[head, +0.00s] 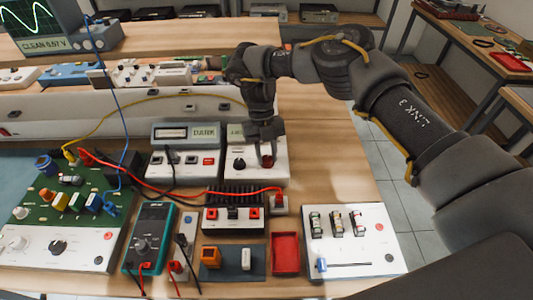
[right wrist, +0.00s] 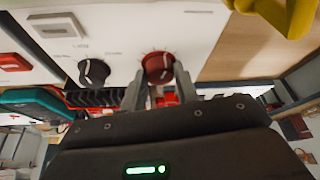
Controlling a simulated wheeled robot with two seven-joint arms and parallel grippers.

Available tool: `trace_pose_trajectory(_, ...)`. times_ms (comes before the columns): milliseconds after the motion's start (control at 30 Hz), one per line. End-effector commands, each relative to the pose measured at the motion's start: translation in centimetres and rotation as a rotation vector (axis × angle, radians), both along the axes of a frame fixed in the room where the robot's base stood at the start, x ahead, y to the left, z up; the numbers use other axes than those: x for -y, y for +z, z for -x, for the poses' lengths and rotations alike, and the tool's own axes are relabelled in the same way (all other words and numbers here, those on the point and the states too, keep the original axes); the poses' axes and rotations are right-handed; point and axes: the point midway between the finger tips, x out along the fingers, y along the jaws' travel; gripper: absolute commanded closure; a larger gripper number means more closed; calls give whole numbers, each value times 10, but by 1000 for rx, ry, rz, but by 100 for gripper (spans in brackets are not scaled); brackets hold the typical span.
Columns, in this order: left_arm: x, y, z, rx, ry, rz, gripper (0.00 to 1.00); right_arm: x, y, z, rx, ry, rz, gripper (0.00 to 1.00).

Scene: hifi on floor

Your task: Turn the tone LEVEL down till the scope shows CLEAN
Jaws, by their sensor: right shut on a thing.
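The scope screen (head: 35,20) at the top left shows a rounded green wave, and the label under it (head: 44,45) reads CLEAN with a voltage that looks like 0.57 V. My right gripper (head: 267,150) reaches down onto a white-panelled box (head: 258,174) that has a small display and two knobs. In the right wrist view the gripper (right wrist: 157,85) is shut on the red knob (right wrist: 158,66), one finger on each side. A black knob (right wrist: 93,72) sits to the left of it. The knob labels are too small to read. My left gripper is out of view.
A box whose display reads DARK (head: 190,134) stands left of the knob box. In front are a finned black unit (head: 235,195), a red tray (head: 285,255) and a teal multimeter (head: 150,232). A green circuit board (head: 60,205) and red, blue and yellow leads lie left.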

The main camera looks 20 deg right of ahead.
Motion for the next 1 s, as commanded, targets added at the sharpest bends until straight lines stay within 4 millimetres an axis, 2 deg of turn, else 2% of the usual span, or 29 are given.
trace_pose_trajectory(267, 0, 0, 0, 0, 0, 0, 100, -1, 0, 0, 1, 0, -2, 92)
trace_pose_trajectory(300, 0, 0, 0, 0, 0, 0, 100, -1, 0, 0, 1, 0, -2, 65)
trace_pose_trajectory(433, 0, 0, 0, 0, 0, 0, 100, -1, 0, 0, 1, 0, -1, 48)
trace_pose_trajectory(767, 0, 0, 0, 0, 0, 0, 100, 0, 3, 0, 1, 0, -1, 48)
trace_pose_trajectory(867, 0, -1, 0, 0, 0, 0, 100, -1, 11, -1, 2, 0, -1, 48)
trace_pose_trajectory(1000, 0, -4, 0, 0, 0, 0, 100, -2, 35, 2, 2, 2, -2, 48)
